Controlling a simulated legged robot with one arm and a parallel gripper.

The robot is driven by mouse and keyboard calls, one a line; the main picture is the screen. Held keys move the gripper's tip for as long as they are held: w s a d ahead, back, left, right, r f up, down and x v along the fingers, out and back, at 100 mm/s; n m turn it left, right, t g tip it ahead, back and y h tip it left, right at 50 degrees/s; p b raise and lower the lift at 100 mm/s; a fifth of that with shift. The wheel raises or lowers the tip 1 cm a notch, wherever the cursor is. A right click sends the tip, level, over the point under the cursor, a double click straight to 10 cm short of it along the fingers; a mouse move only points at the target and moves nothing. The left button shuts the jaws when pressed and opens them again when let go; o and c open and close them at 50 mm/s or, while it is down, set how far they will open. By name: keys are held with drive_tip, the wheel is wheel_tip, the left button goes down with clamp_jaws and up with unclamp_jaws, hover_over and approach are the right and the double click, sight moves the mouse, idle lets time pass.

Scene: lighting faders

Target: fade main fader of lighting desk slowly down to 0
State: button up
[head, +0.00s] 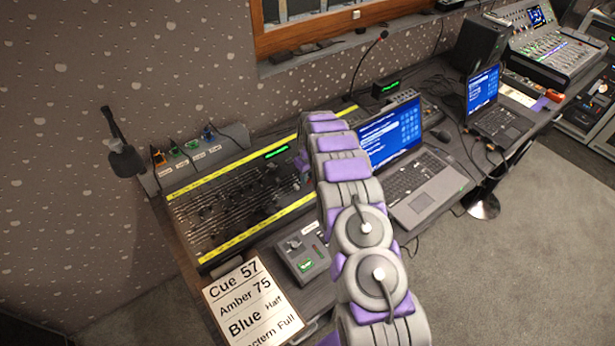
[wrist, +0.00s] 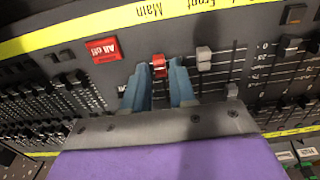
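The lighting desk (head: 180,190) is a long dark console with yellow strips along its edges, at left centre in the head view. In the wrist view, a red fader knob (wrist: 159,66) stands under the upside-down label "Main" (wrist: 152,11), at the label end of the panel. My gripper (wrist: 160,75) has its two blue fingers on either side of this knob. The slot below the knob is largely hidden by my gripper. In the head view my arm hides most of my gripper.
A red "All off" button (wrist: 104,49) is left of the fingers. In the head view, a laptop (head: 420,185) and a cue sign (head: 250,300) flank my arm.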

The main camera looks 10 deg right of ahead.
drive_tip(key=shift+r+p, duration=0.5)
drive_tip(key=shift+r, duration=2.15)
drive_tip(key=shift+s+r, duration=0.1)
drive_tip(key=shift+r, duration=0.15)
drive_tip(key=s+a+r+m+g, duration=0.1)
drive_tip(key=s+a+r, duration=0.1)
drive_tip(key=s+r, duration=0.95)
drive_tip(key=s+a+r+m, duration=0.1)
drive_tip(key=s+a+r, duration=0.1)
drive_tip(key=s+r, duration=0.95)
drive_tip(key=s+r+m+g, duration=0.1)
drive_tip(key=s+r, duration=0.1)
drive_tip(key=s, duration=1.4)
drive_tip(key=s+r+m, duration=0.1)
drive_tip(key=s+r, duration=0.2)
drive_tip(key=s, duration=1.3)
drive_tip(key=shift+s+a+m+g, duration=0.15)
drive_tip(key=shift+a+m+g, duration=0.15)
drive_tip(key=shift+g, duration=0.1)
